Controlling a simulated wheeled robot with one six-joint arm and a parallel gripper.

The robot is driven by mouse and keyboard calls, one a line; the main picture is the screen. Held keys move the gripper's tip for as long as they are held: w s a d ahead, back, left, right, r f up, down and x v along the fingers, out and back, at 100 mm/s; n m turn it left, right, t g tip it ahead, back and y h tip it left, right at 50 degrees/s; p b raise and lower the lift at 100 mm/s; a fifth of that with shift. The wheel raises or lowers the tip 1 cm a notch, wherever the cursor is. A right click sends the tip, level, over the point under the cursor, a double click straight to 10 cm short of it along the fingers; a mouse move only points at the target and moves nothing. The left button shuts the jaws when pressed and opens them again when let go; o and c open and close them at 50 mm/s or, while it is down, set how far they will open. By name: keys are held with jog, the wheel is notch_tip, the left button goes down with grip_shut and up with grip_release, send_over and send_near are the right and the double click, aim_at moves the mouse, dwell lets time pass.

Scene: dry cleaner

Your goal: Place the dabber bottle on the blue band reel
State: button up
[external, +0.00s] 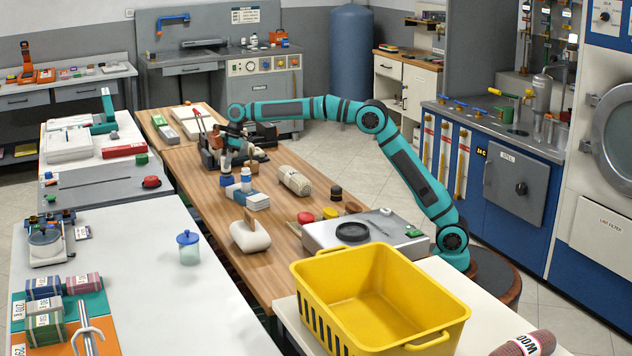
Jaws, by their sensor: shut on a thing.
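My gripper (231,143) points down over the wooden table, left of its middle. It is shut on a small, pale, upright thing (227,161) that looks like the dabber bottle, partly hidden by the fingers. Directly below it is a small round blue thing (226,181), which looks like the blue band reel. At this size I cannot tell whether the bottle touches the reel or is just above it.
A white bottle with blue parts (246,178) stands close to the right of the reel, by a folded cloth stack (248,201). A dark rack (212,152) is close behind.

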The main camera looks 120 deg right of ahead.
jog(key=shift+f, duration=0.25)
jog(key=shift+f, duration=0.15)
jog(key=o, duration=1)
jog(key=shift+o, duration=0.2)
jog(key=v, duration=1.2)
jog(key=shift+r, duration=0.2)
